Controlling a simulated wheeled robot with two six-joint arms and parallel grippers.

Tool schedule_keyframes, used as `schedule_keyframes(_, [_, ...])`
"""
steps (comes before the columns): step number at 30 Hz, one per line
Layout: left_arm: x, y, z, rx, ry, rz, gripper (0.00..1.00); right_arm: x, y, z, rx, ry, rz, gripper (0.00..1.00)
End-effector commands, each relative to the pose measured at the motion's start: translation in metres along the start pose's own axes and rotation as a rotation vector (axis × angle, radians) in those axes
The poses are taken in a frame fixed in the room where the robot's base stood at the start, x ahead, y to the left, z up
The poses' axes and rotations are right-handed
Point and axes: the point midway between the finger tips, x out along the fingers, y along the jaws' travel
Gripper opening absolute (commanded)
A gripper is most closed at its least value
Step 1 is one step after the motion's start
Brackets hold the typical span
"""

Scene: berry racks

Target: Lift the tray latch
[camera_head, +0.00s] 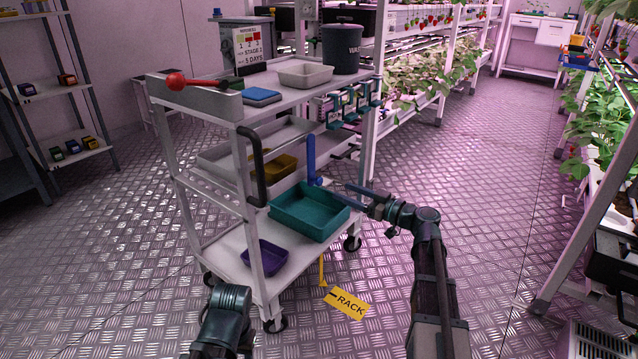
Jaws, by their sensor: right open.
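The latch appears to be a blue upright lever (311,158) at the front edge of the cart, above the teal tray (310,213). The teal tray sits at the cart's right side and looks empty. My right gripper (333,191) is open, its fingers pointing left just right of the lever's lower end. I cannot tell whether a finger touches the lever. My left arm (228,305) shows at the bottom; its gripper is not in view.
The white cart (222,98) has a black handle (252,165), a purple bin (265,258) and an ochre tray (272,166). Plant racks (432,75) stand behind. The floor to the right is clear.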

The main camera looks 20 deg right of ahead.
Motion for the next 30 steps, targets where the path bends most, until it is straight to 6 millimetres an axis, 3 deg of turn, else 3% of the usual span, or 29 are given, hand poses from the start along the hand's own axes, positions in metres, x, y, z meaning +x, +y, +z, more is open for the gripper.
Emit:
schedule_keyframes(6, [0.000,0.000,0.000,0.000,0.000,0.000,0.50,0.049,0.001,0.000,0.000,-0.001,-0.004,0.64])
schedule_keyframes(15, [0.000,0.000,0.000,0.000,0.000,0.000,0.50,0.091,0.001,0.000,0.001,-0.001,-0.002,0.64])
schedule_keyframes(30, [0.000,0.000,0.000,0.000,0.000,0.000,0.50,0.102,0.000,0.000,0.001,-0.001,0.000,0.62])
